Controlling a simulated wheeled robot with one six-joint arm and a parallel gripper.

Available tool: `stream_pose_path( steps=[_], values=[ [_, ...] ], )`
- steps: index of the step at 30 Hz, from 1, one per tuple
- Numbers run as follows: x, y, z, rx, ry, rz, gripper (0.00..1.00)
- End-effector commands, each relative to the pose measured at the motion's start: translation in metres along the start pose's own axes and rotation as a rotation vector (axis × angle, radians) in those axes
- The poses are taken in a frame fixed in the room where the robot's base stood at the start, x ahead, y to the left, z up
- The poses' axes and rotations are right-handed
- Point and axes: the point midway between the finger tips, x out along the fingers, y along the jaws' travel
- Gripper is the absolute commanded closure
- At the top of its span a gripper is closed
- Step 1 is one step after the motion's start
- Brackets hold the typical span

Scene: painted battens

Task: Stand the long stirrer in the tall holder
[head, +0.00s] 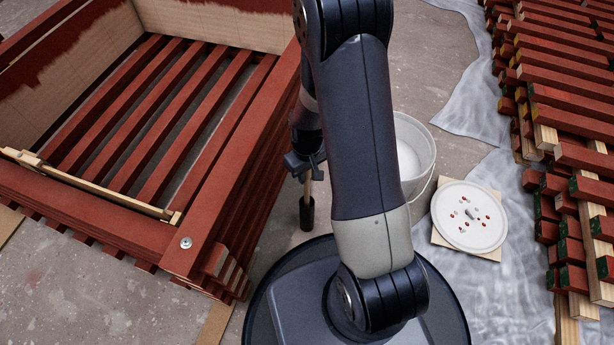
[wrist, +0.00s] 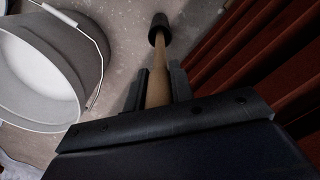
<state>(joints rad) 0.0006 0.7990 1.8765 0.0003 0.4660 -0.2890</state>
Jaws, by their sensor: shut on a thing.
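The long stirrer is a pale wooden stick that shows in the wrist view (wrist: 158,88) and below my wrist in the head view (head: 307,188). My gripper (head: 305,172) is shut on it; in the wrist view both fingers (wrist: 159,82) press its sides. A dark cylinder (head: 307,213) is at the stick's lower end, also at the far end in the wrist view (wrist: 156,38). I cannot tell whether it is a holder around the stick or the stirrer's own end. No other tall holder is clearly recognisable.
A white bucket (head: 424,160) stands to the right, partly behind my arm. A round white lid (head: 468,216) lies on a board beside it. A red slatted crate (head: 110,228) is close on the left. Stacked red battens (head: 568,95) fill the right.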

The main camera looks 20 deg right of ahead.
Motion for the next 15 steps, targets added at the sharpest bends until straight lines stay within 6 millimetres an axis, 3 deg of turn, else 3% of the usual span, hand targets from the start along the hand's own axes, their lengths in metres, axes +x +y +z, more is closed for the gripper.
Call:
stream_pose_path(
  steps=[1,12,13,15],
  values=[
    [0.0077,0.0000,-0.0001,0.000,0.000,0.000,1.00],
    [0.0108,0.0001,-0.0002,0.000,0.000,0.000,1.00],
    [0.0098,0.0001,-0.0003,0.000,0.001,0.000,0.76],
    [0.0092,0.0001,-0.0002,0.000,0.001,0.000,0.70]
  ],
)
